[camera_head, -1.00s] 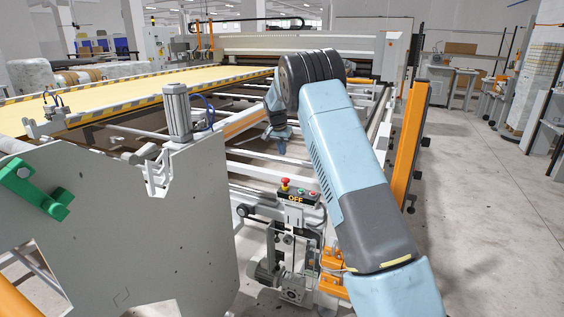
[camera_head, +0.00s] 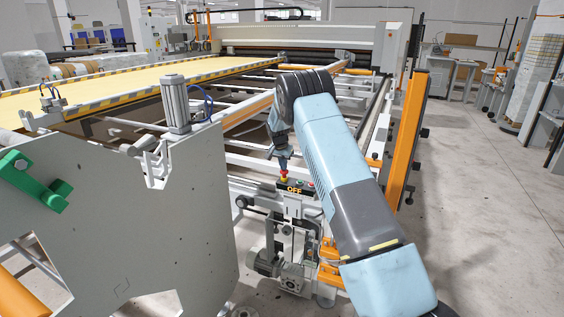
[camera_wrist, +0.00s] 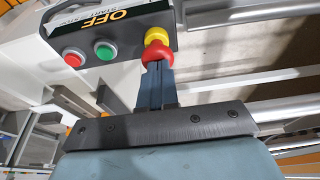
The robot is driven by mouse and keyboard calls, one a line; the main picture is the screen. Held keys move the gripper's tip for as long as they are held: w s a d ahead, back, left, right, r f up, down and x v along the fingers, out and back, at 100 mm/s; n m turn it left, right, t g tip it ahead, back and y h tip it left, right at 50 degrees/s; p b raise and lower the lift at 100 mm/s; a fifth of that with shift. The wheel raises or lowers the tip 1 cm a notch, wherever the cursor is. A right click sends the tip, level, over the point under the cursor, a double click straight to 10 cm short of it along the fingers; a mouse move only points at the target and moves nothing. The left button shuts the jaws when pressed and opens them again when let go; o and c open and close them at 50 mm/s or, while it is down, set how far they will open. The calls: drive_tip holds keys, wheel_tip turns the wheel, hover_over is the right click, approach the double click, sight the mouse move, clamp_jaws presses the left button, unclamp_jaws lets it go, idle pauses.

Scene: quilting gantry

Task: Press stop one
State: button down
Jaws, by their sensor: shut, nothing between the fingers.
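The stop button, a red mushroom cap (camera_wrist: 158,51) on a yellow collar (camera_wrist: 157,35), sits on a dark control box (camera_wrist: 110,30) marked OFF. In the head view the red cap (camera_head: 283,172) stands upright at the left end of the box (camera_head: 300,188). My gripper (camera_wrist: 154,67) is shut and empty. Its tips overlap the lower edge of the red cap in the wrist view. In the head view my gripper (camera_head: 283,163) is right above the cap. I cannot tell whether it touches. Beside the cap are a green button (camera_wrist: 105,48) and a flat red button (camera_wrist: 73,57).
A large grey plate (camera_head: 130,220) stands left of the box. An orange post (camera_head: 407,135) rises at the right. Machine rails (camera_head: 235,120) and the yellow bed (camera_head: 110,83) lie behind. The floor (camera_head: 480,220) at right is open.

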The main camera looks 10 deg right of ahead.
drive_tip(key=shift+f, duration=1.05)
drive_tip(key=shift+s, duration=0.1)
drive_tip(key=shift+f, duration=0.1)
drive_tip(key=shift+r, duration=0.4)
drive_tip(key=w+v, duration=0.1)
drive_tip(key=v, duration=1.2)
drive_tip(key=shift+d+r, duration=0.3)
drive_tip(key=shift+r, duration=0.15)
